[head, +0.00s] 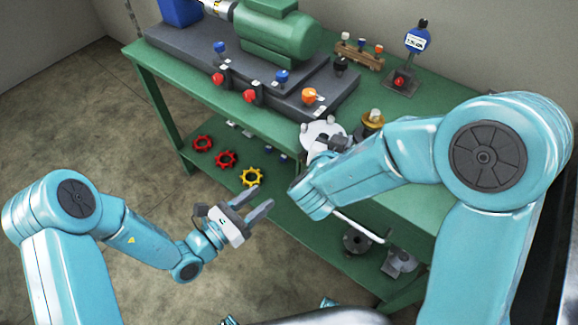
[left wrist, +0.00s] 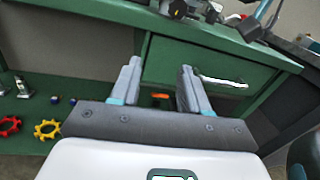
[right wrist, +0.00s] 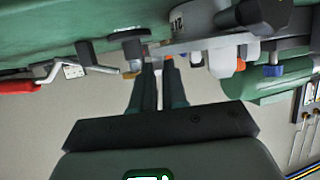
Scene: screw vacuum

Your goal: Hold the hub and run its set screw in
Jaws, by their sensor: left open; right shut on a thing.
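My left gripper (head: 258,203) is open and empty in front of the green bench, below its top; its parted fingers (left wrist: 157,88) also show in the left wrist view. My right gripper (right wrist: 159,62) is shut on a small part mostly hidden between its fingertips, which I cannot identify. In the head view my right arm covers most of this gripper. A pale round flanged part (head: 319,131) shows at the bench's front edge, beside the right gripper. I cannot tell surely whether it is the hub. No set screw can be made out.
The green bench (head: 185,85) carries a green motor (head: 283,38), a wooden rack (head: 357,52) and a gauge stand (head: 403,80). A brass-coloured part (head: 373,119) stands near my right arm. Red and yellow handwheels (head: 251,177) lie on the lower shelf. A drawer handle (head: 360,227) protrudes. Left floor is clear.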

